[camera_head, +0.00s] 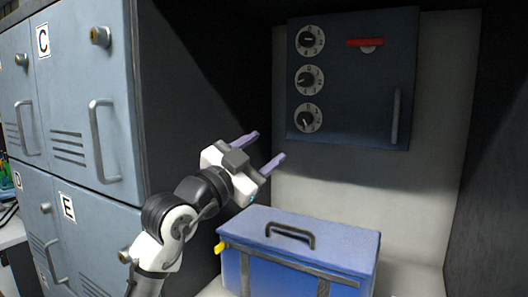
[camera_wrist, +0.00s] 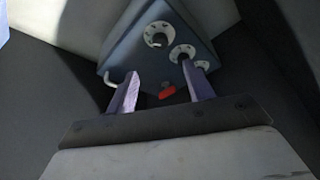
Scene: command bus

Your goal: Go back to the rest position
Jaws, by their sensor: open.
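My gripper (camera_head: 265,151) is raised in the middle of the head view, with its two purple fingers spread apart and nothing between them. It hangs in free air above and left of a blue box, in front of the back wall. In the wrist view my gripper (camera_wrist: 162,93) also shows open and empty, its fingers pointing toward a dark blue wall cabinet (camera_wrist: 150,50). The cabinet also shows in the head view (camera_head: 352,100), shut, with three dials, a red lever (camera_head: 366,43) and a vertical handle. My gripper appears clear of it.
Grey-blue lockers (camera_head: 85,90) with handles and letter labels stand close on the left. A blue box (camera_head: 300,245) with a dark top handle and a yellow piece at its left sits below my gripper. A dark side wall (camera_head: 490,170) closes the right.

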